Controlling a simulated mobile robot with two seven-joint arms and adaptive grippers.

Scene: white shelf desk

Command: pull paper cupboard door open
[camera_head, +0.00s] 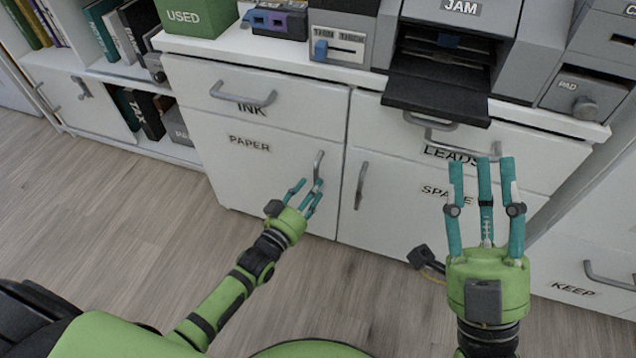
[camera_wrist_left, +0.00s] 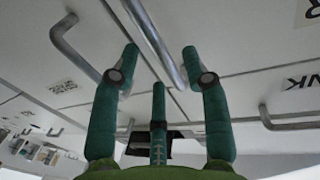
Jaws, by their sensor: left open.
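The white paper cupboard door (camera_head: 250,170), labelled PAPER, looks shut in the low cabinet. Its grey vertical handle (camera_head: 318,165) is near the door's right edge. My left gripper (camera_head: 305,190) is open, with its teal fingers at the lower part of this handle. In the left wrist view the handle (camera_wrist_left: 155,40) runs between the spread fingertips (camera_wrist_left: 160,65); I cannot tell whether they touch it. My right gripper (camera_head: 482,168) is open and empty, its fingers pointing up in front of the LEADS drawer and the right-hand cupboard door.
The neighbouring door's handle (camera_head: 360,185) is close to the right of the paper handle. The INK drawer handle (camera_head: 243,95) is above. A printer (camera_head: 450,60) with a protruding black tray stands on top at the right. The wooden floor (camera_head: 110,220) at the left is clear.

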